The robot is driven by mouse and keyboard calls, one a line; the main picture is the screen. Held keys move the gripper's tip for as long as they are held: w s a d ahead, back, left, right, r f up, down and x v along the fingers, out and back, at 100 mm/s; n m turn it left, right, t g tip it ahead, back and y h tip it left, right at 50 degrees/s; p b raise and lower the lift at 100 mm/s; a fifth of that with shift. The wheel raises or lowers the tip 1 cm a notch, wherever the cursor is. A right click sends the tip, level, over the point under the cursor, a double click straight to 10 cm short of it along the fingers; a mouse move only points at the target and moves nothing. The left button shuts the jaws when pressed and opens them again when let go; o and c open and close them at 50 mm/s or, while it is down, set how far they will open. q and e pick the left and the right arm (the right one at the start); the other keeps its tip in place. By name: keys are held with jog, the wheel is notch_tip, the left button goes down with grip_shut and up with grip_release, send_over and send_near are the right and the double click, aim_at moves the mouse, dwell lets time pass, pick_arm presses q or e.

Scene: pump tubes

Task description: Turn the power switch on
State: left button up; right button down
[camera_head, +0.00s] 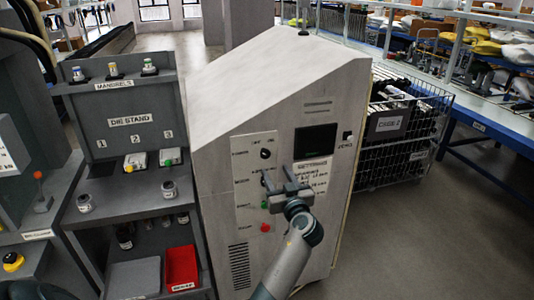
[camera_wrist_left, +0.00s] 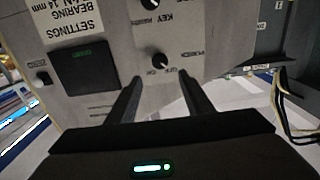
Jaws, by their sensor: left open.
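The power switch (camera_head: 265,153) is a black round knob at the top of the light control panel on the machine's front, under small OFF and ON labels. In the left wrist view the same power switch (camera_wrist_left: 160,60) shows upside down, between and beyond my fingertips; its exact setting is hard to tell. My left gripper (camera_head: 279,173) is open and empty in front of the panel, a little below the switch in the head view. In the wrist view its fingers (camera_wrist_left: 160,80) point at the panel with a gap between them. My right gripper is not in view.
Another knob marked KEY (camera_wrist_left: 149,4) is near the switch. Green (camera_head: 264,205) and red (camera_head: 265,227) buttons sit lower on the panel. A dark screen (camera_head: 315,141) is to the right. The grey die stand (camera_head: 130,121) is at left, a wire cage (camera_head: 400,160) at right.

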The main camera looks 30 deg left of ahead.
aim_at(266, 155)
pick_arm(q)
jog(key=p+x, duration=0.3)
jog(key=x, duration=0.6)
jog(key=shift+w+a+r, duration=0.1)
jog(key=shift+w+a, duration=0.1)
jog(key=shift+w, duration=0.05)
jog(key=shift+w+a+p, duration=0.3)
jog(key=shift+w+a, duration=0.15)
jog(key=shift+a, duration=0.1)
jog(key=c, duration=1)
